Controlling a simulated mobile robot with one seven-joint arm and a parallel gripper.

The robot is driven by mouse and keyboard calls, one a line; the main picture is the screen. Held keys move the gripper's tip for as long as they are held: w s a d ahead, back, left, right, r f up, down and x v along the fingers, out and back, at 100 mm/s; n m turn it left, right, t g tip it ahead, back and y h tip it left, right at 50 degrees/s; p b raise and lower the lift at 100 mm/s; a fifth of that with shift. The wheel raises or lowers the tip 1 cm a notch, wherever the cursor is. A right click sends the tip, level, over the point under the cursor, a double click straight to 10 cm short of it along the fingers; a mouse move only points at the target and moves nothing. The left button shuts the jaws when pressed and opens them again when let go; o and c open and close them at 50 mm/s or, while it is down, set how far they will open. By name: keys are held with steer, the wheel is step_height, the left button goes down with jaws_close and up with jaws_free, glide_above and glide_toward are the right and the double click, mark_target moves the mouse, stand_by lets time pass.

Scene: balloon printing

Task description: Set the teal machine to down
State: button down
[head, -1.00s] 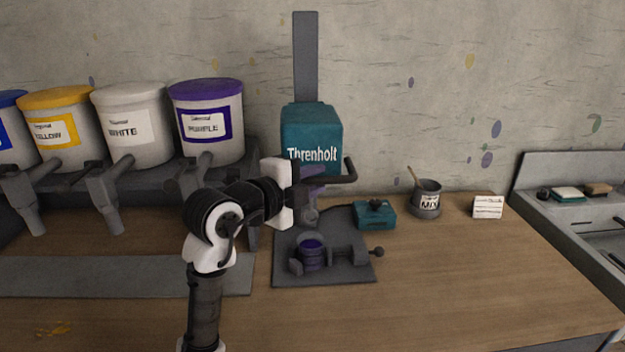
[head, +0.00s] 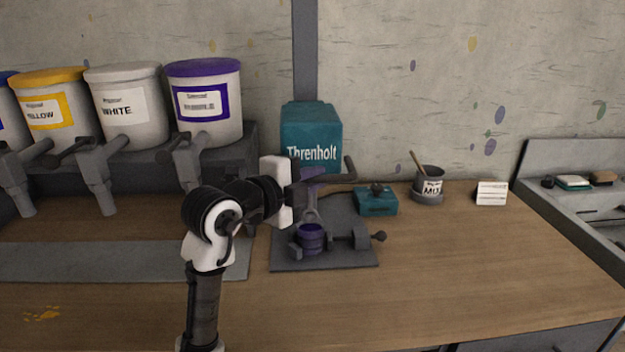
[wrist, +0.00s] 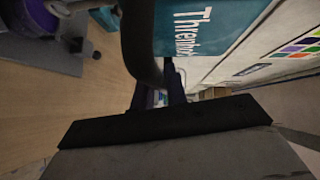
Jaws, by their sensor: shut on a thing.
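The teal machine (head: 311,130), lettered "Threnholt", stands at the bench's back on a grey column. A dark handle (head: 349,165) sticks out at its lower right. My gripper (head: 335,179) is shut on this handle, just in front of the machine's lower edge. In the wrist view the dark handle (wrist: 142,45) crosses beside the teal face (wrist: 215,25). A purple part (head: 312,184) hangs under the machine, partly hidden by my gripper. Just below it, a purple cup (head: 311,236) sits on the dark base plate (head: 330,262). Any gap between them is hard to judge.
Paint tubs, including a purple-lidded one (head: 205,103), stand on a dispenser rack at left. A teal block (head: 376,202), a mix pot (head: 429,185) and a white card (head: 492,193) are at right. A sink (head: 585,205) is far right.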

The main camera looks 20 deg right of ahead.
step_height(320, 180, down, 6)
steer(key=b, duration=0.5)
steer(key=c, duration=1.5)
jaws_free()
steer(key=shift+f, duration=0.1)
steer(key=shift+o, duration=0.5)
steer(key=shift+a, duration=0.15)
steer(key=b+v, duration=0.2)
steer(key=v, duration=1.1)
steer(key=shift+s+a, duration=0.2)
steer(key=shift+s, duration=0.05)
